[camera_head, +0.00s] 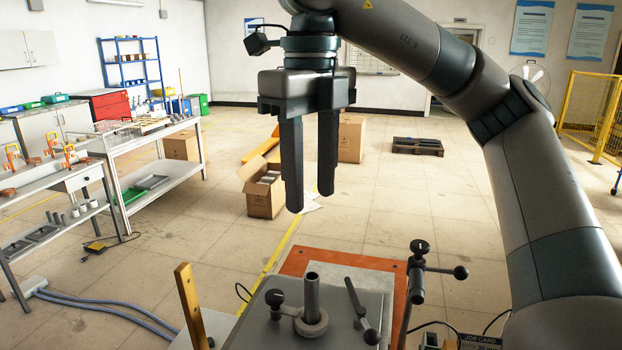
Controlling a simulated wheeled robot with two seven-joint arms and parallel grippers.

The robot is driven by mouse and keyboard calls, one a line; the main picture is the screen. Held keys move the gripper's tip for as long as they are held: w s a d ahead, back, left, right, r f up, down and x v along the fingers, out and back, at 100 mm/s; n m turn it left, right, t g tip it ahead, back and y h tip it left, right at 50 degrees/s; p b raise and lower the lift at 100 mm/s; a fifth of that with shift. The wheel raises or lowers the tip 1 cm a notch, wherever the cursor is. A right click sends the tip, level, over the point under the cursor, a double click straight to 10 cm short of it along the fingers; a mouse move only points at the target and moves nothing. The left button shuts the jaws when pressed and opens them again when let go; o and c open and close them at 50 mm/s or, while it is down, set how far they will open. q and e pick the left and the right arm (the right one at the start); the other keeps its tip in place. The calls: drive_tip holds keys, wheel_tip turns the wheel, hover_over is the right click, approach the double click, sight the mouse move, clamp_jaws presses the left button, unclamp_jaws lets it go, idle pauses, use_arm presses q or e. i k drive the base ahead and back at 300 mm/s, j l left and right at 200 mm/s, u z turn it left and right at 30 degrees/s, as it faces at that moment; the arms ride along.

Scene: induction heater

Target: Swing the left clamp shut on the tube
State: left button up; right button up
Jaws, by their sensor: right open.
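A grey metal tube (312,293) stands upright in a round collar (312,323) on a grey plate at the bottom of the head view. On its left is a short dark part with a round black knob (275,298), which looks like the left clamp; it lies close to the collar, and I cannot tell whether it touches the tube. On the right, a slanted lever (355,298) with a black ball end stands apart from the tube. My right gripper (309,200) hangs above and behind the tube, fingers pointing down, parted and empty. My left gripper is out of view.
A post with black knobs (417,280) rises right of the plate. An upright yellow bar (189,305) stands at its left. An orange-red board edge (300,262) lies behind. Workbenches (150,135) and cardboard boxes (264,195) are farther off; the floor between is mostly open.

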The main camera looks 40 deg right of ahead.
sight(372, 336)
drive_tip(key=k+j, duration=1.2)
drive_tip(key=k, duration=0.1)
